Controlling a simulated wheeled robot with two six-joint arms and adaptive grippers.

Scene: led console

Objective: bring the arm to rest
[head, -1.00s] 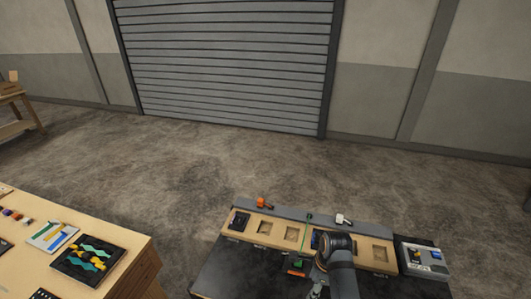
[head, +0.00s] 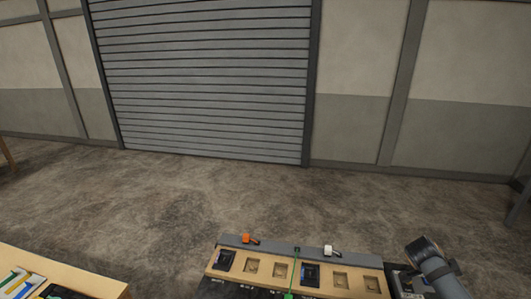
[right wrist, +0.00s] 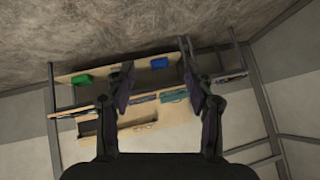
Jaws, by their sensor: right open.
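My right arm reaches over the right end of the console in the head view, and its gripper does not show there. In the right wrist view my right gripper (right wrist: 160,85) has its two fingers wide apart with nothing between them. The console's wooden board (head: 265,281) has square recesses, some empty. Dark modules sit in the leftmost recess (head: 225,260) and in one near the middle (head: 310,274). A thin green upright (head: 296,266) stands at the middle of the board. My left gripper is not in view.
A grey rail behind the board carries an orange piece (head: 249,239) and a white piece (head: 331,251). A wooden table (head: 90,280) stands at lower left. The right wrist view shows a distant shelf unit with a green bin (right wrist: 82,79) and a blue bin (right wrist: 159,63). The floor beyond is clear.

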